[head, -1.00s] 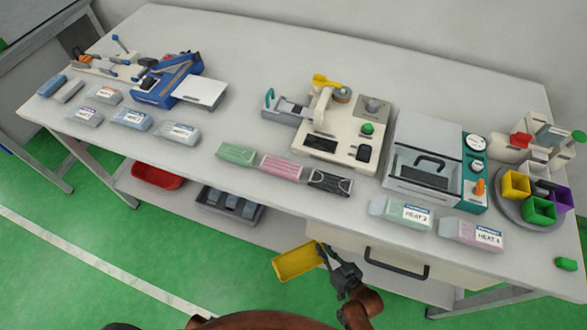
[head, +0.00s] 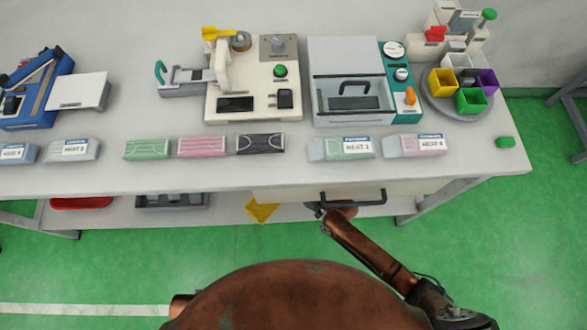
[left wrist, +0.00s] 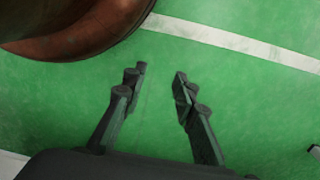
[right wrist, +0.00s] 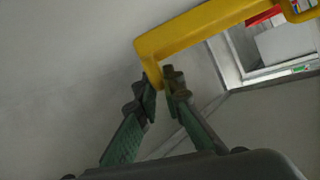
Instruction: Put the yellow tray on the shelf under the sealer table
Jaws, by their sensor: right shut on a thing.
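The yellow tray (head: 261,210) shows below the table's front edge in the head view, over the lower shelf (head: 225,215) and partly hidden by the tabletop. I cannot tell whether it touches the shelf. My right gripper (head: 318,208) is beside the tray, mostly hidden under the drawer handle. In the right wrist view the right gripper (right wrist: 159,82) is shut on the corner of the yellow tray's rim (right wrist: 200,28). My left gripper (left wrist: 160,72) is open and empty above the green floor, out of the head view.
A red tray (head: 82,203) and a grey divided tray (head: 172,202) sit on the shelf to the left. A drawer with a dark handle (head: 352,199) hangs above my right gripper. A table leg (head: 432,203) stands to the right. Machines and mask packs fill the tabletop (head: 205,178).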

